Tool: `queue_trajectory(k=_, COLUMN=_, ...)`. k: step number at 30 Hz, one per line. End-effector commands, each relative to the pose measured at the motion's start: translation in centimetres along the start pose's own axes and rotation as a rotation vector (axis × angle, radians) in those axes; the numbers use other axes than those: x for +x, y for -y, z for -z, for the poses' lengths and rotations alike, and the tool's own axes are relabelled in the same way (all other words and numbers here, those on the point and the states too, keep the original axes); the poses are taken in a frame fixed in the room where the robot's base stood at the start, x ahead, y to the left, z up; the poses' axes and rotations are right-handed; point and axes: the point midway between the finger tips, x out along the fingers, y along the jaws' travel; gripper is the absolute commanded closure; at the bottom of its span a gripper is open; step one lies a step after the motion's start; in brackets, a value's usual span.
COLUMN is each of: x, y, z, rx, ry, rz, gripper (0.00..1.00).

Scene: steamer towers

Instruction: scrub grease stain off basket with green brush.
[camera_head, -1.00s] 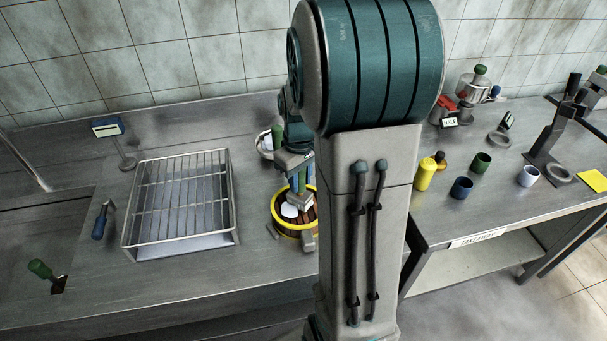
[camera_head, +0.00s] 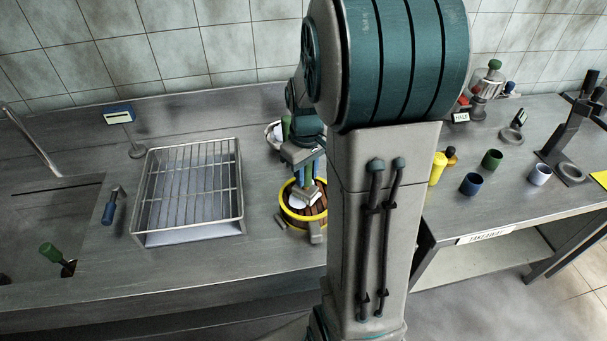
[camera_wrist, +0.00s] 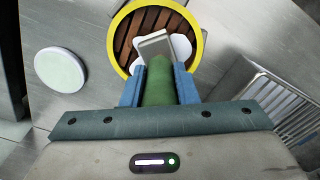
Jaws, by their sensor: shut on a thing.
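The basket (camera_head: 325,215) is round, with a yellow rim and brown slats, and stands on the steel counter right of the wire rack. It also shows at the top of the wrist view (camera_wrist: 122,50). White patches (camera_wrist: 181,46) lie on its slats. My gripper (camera_wrist: 160,82) is over the basket, its blue fingers shut on the green handle of the brush (camera_wrist: 158,88). The brush's grey end (camera_wrist: 153,46) is over the white patches; I cannot tell whether it touches them. In the head view my gripper (camera_head: 307,180) partly covers the basket.
The wire rack (camera_head: 238,190) stands left of the basket. A pale disc (camera_wrist: 60,69) lies beside the basket in the wrist view. Cups and a yellow bottle (camera_head: 437,170) stand on the right counter.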

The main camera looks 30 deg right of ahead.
Motion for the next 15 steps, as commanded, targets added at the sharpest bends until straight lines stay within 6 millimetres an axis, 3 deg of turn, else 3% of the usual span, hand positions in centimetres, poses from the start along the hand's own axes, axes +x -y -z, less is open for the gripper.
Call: queue_trajectory(k=15, x=0.2, y=-3.0, z=0.8, rx=-0.001, ry=-0.001, rz=-0.001, gripper=1.0)
